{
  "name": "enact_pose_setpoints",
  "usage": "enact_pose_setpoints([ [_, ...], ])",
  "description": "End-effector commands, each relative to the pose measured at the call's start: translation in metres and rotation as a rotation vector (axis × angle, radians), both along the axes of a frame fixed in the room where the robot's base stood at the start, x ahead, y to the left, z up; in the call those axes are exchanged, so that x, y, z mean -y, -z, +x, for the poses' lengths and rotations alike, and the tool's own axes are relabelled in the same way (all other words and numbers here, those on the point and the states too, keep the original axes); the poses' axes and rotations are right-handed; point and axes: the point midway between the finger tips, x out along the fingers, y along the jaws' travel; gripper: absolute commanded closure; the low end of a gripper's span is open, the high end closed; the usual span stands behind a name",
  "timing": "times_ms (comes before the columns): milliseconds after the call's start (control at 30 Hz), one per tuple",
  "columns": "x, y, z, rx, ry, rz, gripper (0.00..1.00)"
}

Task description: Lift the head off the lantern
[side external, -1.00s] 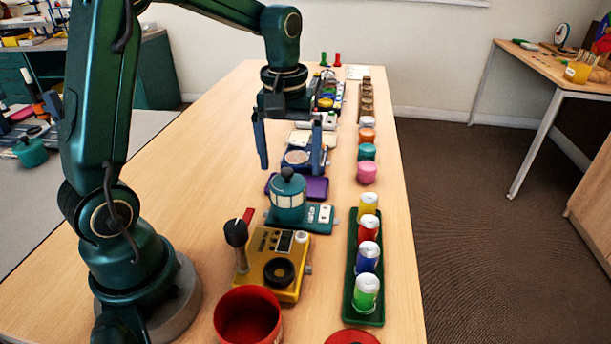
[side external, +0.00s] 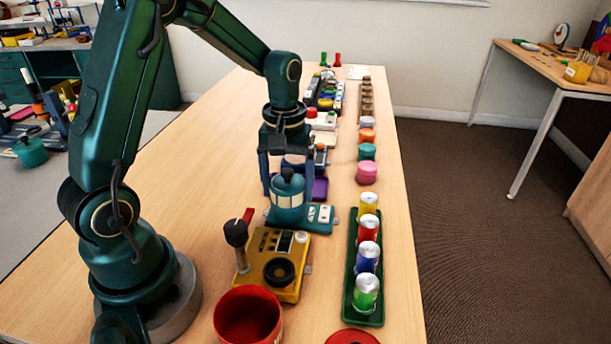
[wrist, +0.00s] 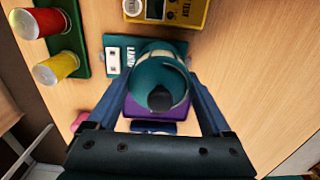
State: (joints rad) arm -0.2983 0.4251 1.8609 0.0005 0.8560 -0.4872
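The lantern is a teal head (side external: 287,183) with a dark knob on top, above a body with pale windows (side external: 286,200). It stands upright on a teal base plate (side external: 320,217) with white labels. In the wrist view the head (wrist: 156,72) is seen from above, with its knob towards the camera. My gripper (side external: 287,191) points down over the lantern, with one finger on each side of the head. The fingers are spread in the wrist view too (wrist: 160,83). I cannot tell whether either finger touches the head.
A yellow tester box (side external: 272,268) with a dark-knobbed lever stands just in front of the lantern. A purple piece (side external: 320,188) lies right behind. A green tray (side external: 372,312) of coloured cans runs along the right, with a pink lidded pot (side external: 367,173) beyond. A red bowl (side external: 248,318) stands nearest.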

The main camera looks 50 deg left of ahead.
Motion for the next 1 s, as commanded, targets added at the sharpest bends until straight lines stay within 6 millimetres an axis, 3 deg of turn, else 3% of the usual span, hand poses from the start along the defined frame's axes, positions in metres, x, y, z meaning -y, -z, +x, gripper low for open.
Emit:
enact_pose_setpoints([
  [67,0.0,0.0,0.0,0.001,0.0,0.001,0.73],
  [433,0.0,-0.007,0.001,0.004,0.0,0.001,0.73],
  [700,-0.002,-0.045,0.0,0.008,-0.003,0.002,0.73],
  [1000,-0.055,-0.083,-0.044,0.006,-0.011,0.003,0.73],
])
